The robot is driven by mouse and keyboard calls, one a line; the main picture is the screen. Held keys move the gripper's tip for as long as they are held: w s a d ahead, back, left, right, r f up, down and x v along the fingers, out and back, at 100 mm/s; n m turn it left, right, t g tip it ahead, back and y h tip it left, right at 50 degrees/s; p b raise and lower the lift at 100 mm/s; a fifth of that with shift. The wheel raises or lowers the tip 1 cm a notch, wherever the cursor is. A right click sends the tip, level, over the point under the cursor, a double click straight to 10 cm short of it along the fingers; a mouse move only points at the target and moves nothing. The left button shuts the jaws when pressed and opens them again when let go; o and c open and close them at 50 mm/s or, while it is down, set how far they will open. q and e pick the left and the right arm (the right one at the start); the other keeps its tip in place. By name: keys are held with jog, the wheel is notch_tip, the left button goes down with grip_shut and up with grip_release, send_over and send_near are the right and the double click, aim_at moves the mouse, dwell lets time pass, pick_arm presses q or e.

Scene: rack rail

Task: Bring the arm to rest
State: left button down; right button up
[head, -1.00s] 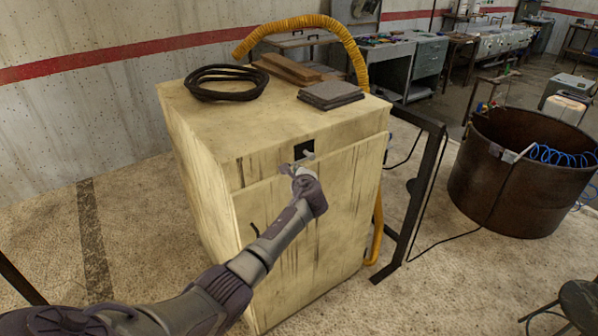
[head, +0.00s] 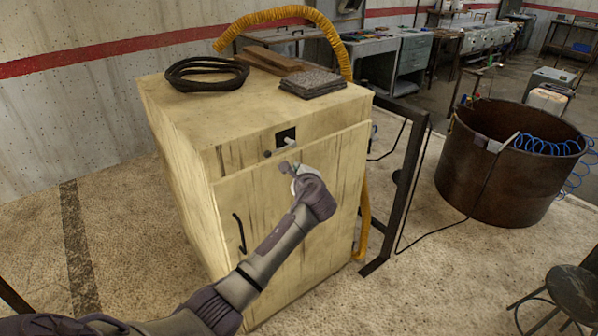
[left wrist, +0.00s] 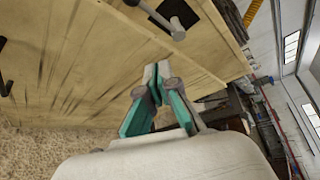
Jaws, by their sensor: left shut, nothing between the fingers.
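My left arm reaches in from the lower left in the head view. Its left gripper (head: 287,168) is in front of the upper front of a worn cream cabinet (head: 190,222), a little below a small knob on a dark plate (head: 287,138). In the left wrist view the gripper's fingers (left wrist: 157,82) are together with nothing between them. The cabinet front (left wrist: 70,60) fills much of that view, and the knob on its dark plate (left wrist: 176,22) shows at the top, apart from the fingers. My right gripper is not in view.
On the cabinet lie a black cable coil (head: 206,73), wooden boards (head: 266,60) and grey sheets (head: 313,83). A black handle (head: 240,233) sticks out from its door. A dark metal frame (head: 400,195) and a rusty drum (head: 500,180) stand to the right. A stool (head: 572,292) is at lower right.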

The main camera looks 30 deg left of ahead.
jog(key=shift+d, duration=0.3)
pick_arm(q)
jog(key=s+d+f+n+g+h+b, duration=0.15)
jog(key=s+f, duration=0.45)
jog(key=f, duration=0.7)
jog(key=s+d+f+n+g+h, duration=0.1)
jog(key=s+d+f+h, duration=0.35)
jog(key=f, duration=0.85)
jog(key=s+d+f+n+g, duration=0.15)
jog(key=s+f, duration=0.55)
jog(key=f, duration=0.7)
jog(key=s+d+f+n+g+h, duration=0.1)
jog(key=s+d+f+n+g, duration=0.1)
jog(key=s+f, duration=0.65)
jog(key=s+d+f+n+g+h, duration=0.15)
jog(key=s+f, duration=0.45)
jog(key=s, duration=0.6)
jog(key=s+d+f+n+g, duration=0.1)
jog(key=s+f+n, duration=0.1)
jog(key=s, duration=1)
jog(key=s+d+f+n+g+h+b, duration=0.1)
jog(key=s+d+f+n, duration=0.1)
jog(key=s, duration=0.9)
notch_tip(320, 180, down, 3)
jog(key=shift+s+r+n+g+b, duration=0.15)
jog(key=shift+s+n+g+b, duration=0.2)
jog(key=shift+n, duration=0.4)
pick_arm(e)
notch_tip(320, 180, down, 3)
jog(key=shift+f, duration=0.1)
